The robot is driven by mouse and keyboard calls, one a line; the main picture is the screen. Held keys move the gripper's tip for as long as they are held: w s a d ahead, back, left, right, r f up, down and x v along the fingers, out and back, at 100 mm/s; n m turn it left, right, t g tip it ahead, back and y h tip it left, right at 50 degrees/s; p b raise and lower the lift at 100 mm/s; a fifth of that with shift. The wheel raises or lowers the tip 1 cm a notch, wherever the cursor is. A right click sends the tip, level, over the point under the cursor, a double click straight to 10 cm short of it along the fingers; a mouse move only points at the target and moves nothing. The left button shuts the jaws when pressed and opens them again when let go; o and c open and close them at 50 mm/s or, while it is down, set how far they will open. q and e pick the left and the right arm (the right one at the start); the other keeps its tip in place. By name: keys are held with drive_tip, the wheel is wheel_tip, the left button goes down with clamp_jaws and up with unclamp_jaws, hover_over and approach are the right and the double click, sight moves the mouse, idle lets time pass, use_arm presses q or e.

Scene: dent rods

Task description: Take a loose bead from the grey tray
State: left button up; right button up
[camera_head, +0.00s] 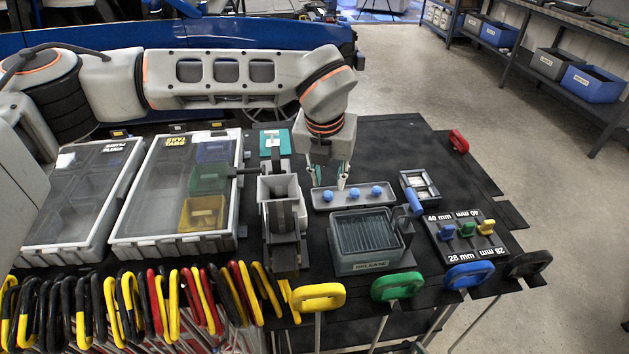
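The grey tray (340,205) is a shallow, long holder on the dark work surface. Three round blue beads sit along it: a left bead (328,195), a middle bead (352,193) and a right bead (376,190). My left gripper (329,184) points down at the tray's left end, with its two fingertips apart. The fingertips are close above or behind the left and middle beads; I cannot tell their exact height. No bead shows between the fingers. My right gripper is not in view.
A dark ribbed box (365,262) stands just in front of the tray. A grey upright device (283,190) is close on the left. Lidded cases (175,247) lie further left.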

sight(328, 193)
use_arm(q)
drive_tip(key=shift+w+a+f, duration=0.1)
drive_tip(key=shift+w+f, duration=0.25)
drive_tip(key=shift+f, duration=0.25)
drive_tip(key=shift+w+f, duration=0.35)
drive_tip(key=shift+f, duration=0.25)
drive_tip(key=shift+x, duration=2.65)
drive_tip(key=shift+w+a+r, duration=0.1)
drive_tip(key=shift+w, duration=0.05)
drive_tip(key=c, duration=0.5)
